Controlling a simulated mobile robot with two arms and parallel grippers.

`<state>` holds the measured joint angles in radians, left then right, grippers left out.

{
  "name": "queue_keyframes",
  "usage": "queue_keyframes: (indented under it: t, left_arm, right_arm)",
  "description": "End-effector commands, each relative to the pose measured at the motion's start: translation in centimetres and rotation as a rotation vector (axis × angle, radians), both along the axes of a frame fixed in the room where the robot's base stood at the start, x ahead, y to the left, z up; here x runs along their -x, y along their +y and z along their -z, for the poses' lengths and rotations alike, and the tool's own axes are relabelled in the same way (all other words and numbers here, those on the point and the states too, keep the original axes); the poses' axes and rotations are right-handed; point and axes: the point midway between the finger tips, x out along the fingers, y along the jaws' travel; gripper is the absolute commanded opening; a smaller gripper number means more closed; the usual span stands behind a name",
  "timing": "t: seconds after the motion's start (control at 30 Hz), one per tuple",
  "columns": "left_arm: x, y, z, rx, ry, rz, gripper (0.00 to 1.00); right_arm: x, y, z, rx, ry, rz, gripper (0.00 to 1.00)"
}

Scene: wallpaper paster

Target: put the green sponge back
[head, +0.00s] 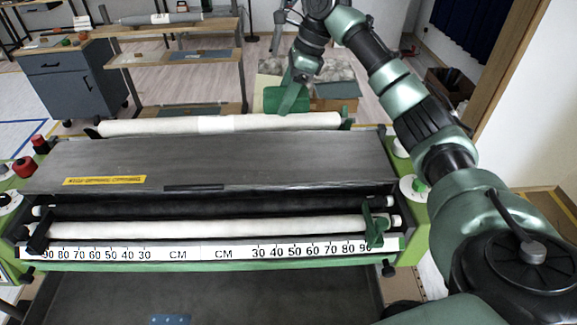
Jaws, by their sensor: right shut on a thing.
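My right arm reaches in from the right and over the far side of the machine. My right gripper (291,94) is shut on the green sponge (272,100). The sponge shows as a dark green block just behind the far white roller, and the finger covers part of it. I cannot tell whether it touches anything below. My left gripper is not in view.
The wallpaper paster (230,162) with its white far roller (180,125) and centimetre scale (200,253) fills the foreground. Behind the sponge is a cardboard box (335,104) with grey contents. A wooden table (170,56) and a grey cabinet (70,87) stand back left.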

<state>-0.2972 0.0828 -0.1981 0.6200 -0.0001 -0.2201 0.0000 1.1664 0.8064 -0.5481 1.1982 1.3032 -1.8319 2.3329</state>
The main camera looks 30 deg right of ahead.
Motion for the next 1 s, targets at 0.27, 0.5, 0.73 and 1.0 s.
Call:
queue_keyframes:
  t: [0.27,0.5,0.73,1.0]
  left_arm:
    - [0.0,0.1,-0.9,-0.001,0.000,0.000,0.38]
    - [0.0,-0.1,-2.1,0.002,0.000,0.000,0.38]
    - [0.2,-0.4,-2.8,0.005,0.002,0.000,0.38]
    - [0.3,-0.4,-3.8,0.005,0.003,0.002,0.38]
  right_arm:
    - [0.2,-0.1,3.9,0.003,0.007,-0.002,0.17]
    - [0.2,0.0,10.4,0.001,0.008,-0.001,0.17]
    - [0.1,0.0,14.8,0.000,0.003,-0.002,0.17]
    - [0.1,0.0,17.3,0.000,0.004,-0.002,0.17]
